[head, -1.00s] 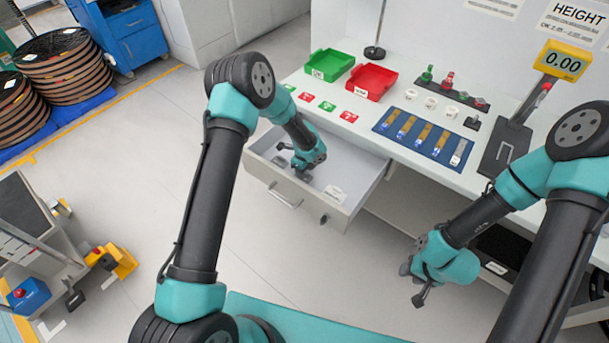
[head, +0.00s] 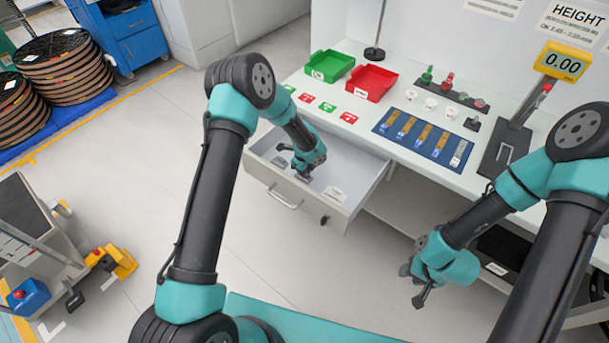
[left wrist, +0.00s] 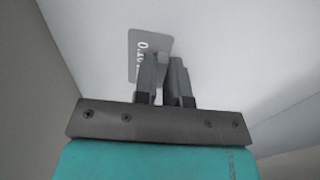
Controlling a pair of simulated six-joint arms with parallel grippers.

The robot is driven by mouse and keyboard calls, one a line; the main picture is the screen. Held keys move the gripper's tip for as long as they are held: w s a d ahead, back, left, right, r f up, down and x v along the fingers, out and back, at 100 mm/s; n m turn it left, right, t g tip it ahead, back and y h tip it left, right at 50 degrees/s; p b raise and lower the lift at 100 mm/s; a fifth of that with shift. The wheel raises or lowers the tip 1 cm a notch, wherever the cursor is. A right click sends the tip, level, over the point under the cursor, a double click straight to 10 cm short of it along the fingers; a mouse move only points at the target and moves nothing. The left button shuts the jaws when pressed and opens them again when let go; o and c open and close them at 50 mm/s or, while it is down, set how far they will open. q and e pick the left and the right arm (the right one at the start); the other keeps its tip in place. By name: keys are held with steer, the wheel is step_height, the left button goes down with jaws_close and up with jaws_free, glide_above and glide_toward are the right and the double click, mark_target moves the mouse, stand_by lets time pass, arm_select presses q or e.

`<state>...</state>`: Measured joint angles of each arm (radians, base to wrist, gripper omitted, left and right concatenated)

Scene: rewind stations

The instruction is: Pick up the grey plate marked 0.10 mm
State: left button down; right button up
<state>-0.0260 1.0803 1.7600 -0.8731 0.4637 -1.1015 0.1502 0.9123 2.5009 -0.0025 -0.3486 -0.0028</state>
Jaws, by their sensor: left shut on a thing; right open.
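The grey plate (left wrist: 148,46) shows in the left wrist view with part of its white "0.10" marking visible; the rest is hidden behind my fingers. My left gripper (left wrist: 165,62) is shut on the plate, over its lower right part in that view. In the head view my left gripper (head: 303,174) is low inside the open drawer (head: 354,200). My right gripper (head: 412,283) is open and empty in front of the bench, at the lower right.
The drawer walls surround my left gripper, and a white label (head: 334,195) lies in the drawer. On the bench stand a green tray (head: 330,65), a red tray (head: 372,82), a blue mat (head: 424,137) with strips and a height gauge (head: 563,62).

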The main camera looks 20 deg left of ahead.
arm_select(q)
steer(key=shift+r, duration=0.15)
step_height(320, 180, up, 10)
stand_by(0.5)
